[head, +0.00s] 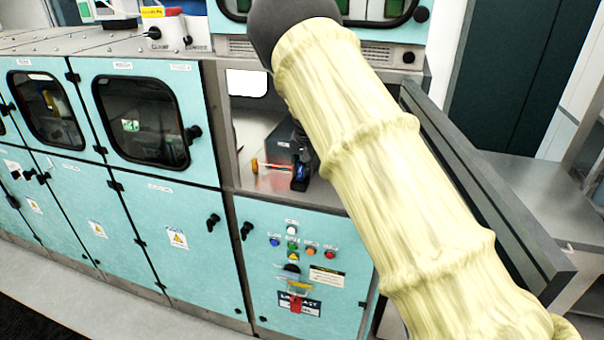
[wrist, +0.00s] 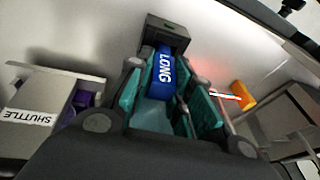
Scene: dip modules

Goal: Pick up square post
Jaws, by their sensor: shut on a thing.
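My gripper (wrist: 166,78) is shut on a blue piece marked LONG (wrist: 163,72), which lies between its teal-padded fingers in the wrist view. A dark grey square-ended block (wrist: 167,32) shows just beyond the fingertips, in line with the blue piece. I cannot tell whether the two are one post. In the head view, my gripper (head: 301,158) reaches down inside the open bay, and a bit of blue (head: 301,172) shows at its tip. My pale-sleeved arm hides the right side of the bay. The blue piece's lower end is hidden by the gripper.
A grey box labelled SHUTTLE (wrist: 30,117), with something purple beside it, stands left in the wrist view. An orange piece (wrist: 243,94) with a thin red-and-white rod lies right, near a metal box (wrist: 290,110). The bay's metal floor (head: 275,182) has bare room in front.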

